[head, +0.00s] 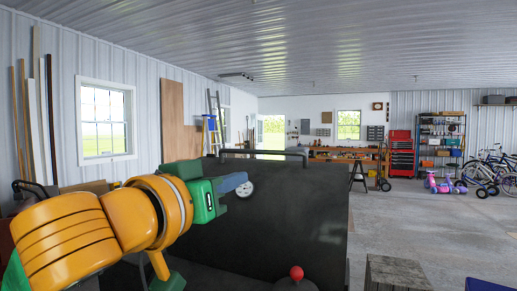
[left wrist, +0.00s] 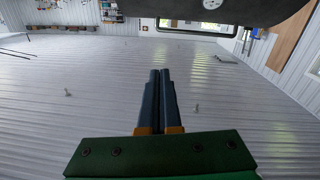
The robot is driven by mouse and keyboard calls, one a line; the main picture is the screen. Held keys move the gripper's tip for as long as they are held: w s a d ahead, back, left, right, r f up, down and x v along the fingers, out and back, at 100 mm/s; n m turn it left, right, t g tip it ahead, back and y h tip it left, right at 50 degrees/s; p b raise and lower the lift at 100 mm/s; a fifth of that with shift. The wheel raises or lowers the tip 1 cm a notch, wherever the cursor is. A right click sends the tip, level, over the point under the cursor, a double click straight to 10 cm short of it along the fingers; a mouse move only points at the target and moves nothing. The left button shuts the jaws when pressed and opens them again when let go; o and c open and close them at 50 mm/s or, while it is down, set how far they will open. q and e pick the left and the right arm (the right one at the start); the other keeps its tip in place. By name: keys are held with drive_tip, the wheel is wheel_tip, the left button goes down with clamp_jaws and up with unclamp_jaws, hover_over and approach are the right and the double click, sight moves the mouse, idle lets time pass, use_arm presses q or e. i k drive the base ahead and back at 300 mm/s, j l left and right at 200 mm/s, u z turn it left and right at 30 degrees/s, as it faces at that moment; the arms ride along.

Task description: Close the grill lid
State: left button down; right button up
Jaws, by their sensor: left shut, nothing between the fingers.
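The grill lid (head: 290,215) is a large dark panel standing raised in front of me in the head view. A bar handle (head: 265,152) runs along its top edge, and a round white dial (head: 245,189) shows on it. My left gripper (head: 236,181) is shut and empty, its fingers in front of the lid's upper left, beside the dial. I cannot tell whether they touch the lid. In the left wrist view the two fingers (left wrist: 160,75) lie together, with the dark lid (left wrist: 270,14) and its handle (left wrist: 196,35) at the top. My right gripper is out of view.
A red ball knob (head: 296,272) stands low in front of the lid. A grey wooden piece (head: 397,273) sits at the lower right. Open concrete floor (head: 425,222) lies to the right. A workbench (head: 345,154) and a red tool chest (head: 401,154) are far back.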

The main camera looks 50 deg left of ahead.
sight(288, 214)
drive_tip(key=i+j, duration=0.2)
drive_tip(key=j, duration=0.2)
drive_tip(key=i+j, duration=0.25)
drive_tip(key=j, duration=0.15)
drive_tip(key=i+j, duration=0.2)
drive_tip(key=j, duration=0.2)
